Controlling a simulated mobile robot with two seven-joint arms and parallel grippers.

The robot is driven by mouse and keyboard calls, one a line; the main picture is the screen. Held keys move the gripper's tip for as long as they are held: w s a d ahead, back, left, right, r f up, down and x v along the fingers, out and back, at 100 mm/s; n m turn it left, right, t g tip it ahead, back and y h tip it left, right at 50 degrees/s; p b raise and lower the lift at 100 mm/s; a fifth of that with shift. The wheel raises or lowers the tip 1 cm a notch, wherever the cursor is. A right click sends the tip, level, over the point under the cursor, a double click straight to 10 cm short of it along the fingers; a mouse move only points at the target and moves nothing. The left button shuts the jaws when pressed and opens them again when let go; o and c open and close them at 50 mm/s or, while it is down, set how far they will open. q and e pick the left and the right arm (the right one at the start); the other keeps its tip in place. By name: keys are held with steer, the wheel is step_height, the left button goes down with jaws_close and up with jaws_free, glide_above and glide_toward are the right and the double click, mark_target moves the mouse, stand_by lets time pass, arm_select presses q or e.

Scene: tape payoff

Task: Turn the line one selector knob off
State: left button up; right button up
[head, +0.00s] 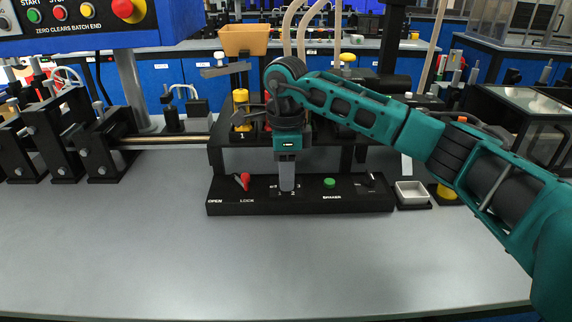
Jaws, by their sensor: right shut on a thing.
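A black control panel (232,206) lies on the grey bench, with a selector marked around with 1, 2, 3 and a small label at its left that seems to read OFF. My right gripper (287,187) points straight down over this selector and is shut on its knob. The gripper hides the knob, so I cannot tell which mark it points to. My left gripper is not in view.
On the same panel are a red lever (242,180) by OPEN and LOCK, a green button (329,183) by SHAKER and a small black knob (371,180). A small square tray (411,194) stands to the right. The bench front (230,265) is clear.

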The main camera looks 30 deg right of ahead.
steer(key=shift+r+m+p, duration=0.1)
steer(key=shift+m+p, duration=0.25)
steer(key=shift+m, duration=0.55)
steer(key=shift+m+p, duration=0.3)
steer(key=shift+m, duration=0.5)
steer(key=shift+m+p, duration=0.3)
steer(key=shift+m, duration=0.5)
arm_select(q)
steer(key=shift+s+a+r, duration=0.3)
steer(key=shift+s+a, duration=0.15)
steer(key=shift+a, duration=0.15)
arm_select(e)
steer(key=shift+m, duration=0.3)
steer(key=o, duration=1)
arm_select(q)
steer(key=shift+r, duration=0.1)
arm_select(e)
steer(key=shift+o, duration=0.2)
